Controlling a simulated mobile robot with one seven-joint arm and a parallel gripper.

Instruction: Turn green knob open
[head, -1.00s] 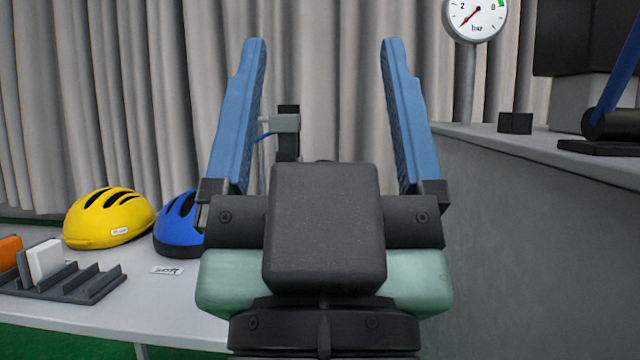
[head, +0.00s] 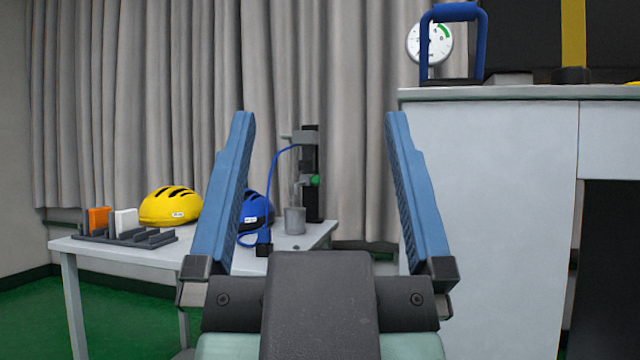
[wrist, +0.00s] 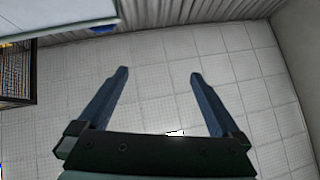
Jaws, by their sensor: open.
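The green knob (head: 315,181) shows small in the head view, on the side of a dark upright stand (head: 312,205) at the right end of the low table. A grey cylinder (head: 295,220) stands beside the stand, and a blue cable (head: 272,185) runs down from its top. My gripper (head: 315,118) is open and empty, its two blue fingers wide apart. The knob appears between the fingers but well beyond them. In the wrist view my gripper (wrist: 158,72) has only tiled surface between its fingers; the knob is not seen there.
The low table (head: 200,258) also holds a yellow helmet (head: 170,207), a blue helmet (head: 256,208) and a grey rack (head: 125,236) with orange and white blocks. A tall grey counter (head: 490,200) stands at the right, with a gauge (head: 412,45) and a blue-handled frame (head: 482,45).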

